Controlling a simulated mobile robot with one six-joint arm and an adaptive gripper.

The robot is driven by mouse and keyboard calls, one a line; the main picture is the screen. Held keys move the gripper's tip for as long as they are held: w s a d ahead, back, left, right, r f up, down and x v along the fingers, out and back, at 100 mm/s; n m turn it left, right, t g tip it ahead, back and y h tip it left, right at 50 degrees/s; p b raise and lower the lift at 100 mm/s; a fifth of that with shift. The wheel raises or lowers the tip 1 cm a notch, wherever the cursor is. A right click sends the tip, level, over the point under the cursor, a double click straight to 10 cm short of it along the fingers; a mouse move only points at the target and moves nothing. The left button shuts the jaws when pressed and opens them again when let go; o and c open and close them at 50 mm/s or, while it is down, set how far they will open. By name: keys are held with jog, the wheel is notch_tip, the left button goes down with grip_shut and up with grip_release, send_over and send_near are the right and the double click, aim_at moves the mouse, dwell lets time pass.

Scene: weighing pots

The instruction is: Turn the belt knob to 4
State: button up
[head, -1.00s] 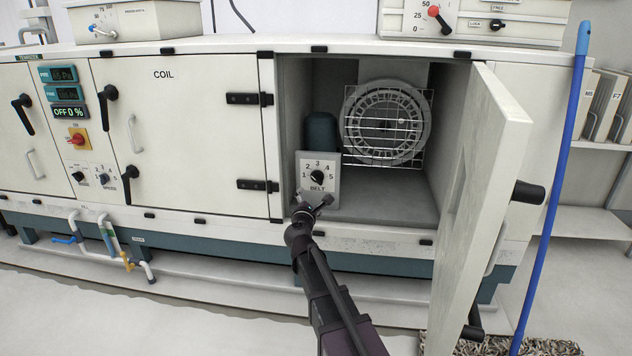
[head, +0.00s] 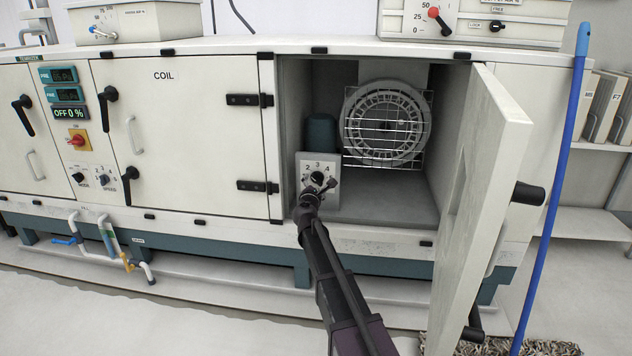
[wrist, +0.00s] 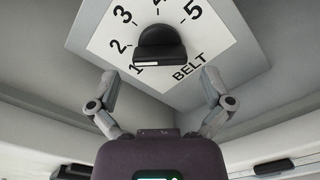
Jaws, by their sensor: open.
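The black belt knob (head: 317,178) sits on a pale dial plate (head: 304,161) marked 1 to 5, inside the open compartment at its lower left. In the wrist view the knob (wrist: 160,47) is close ahead, with the plate (wrist: 112,45) appearing tilted. I cannot tell for sure which number the knob points to. My gripper (head: 320,186) is in front of the plate and partly covers it in the head view. In the wrist view my gripper (wrist: 159,78) is open, its fingers spread to either side just below the knob, with nothing between them.
The open compartment door (head: 475,200) stands at the right of my arm. Behind the plate are a dark green motor (head: 320,132) and a fan with a wire guard (head: 385,125). A blue pole (head: 560,170) leans further right. The compartment floor (head: 390,195) is clear.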

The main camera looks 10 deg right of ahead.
aim_at(316, 181)
jog(key=shift+x, duration=1.85)
jog(key=c, duration=1)
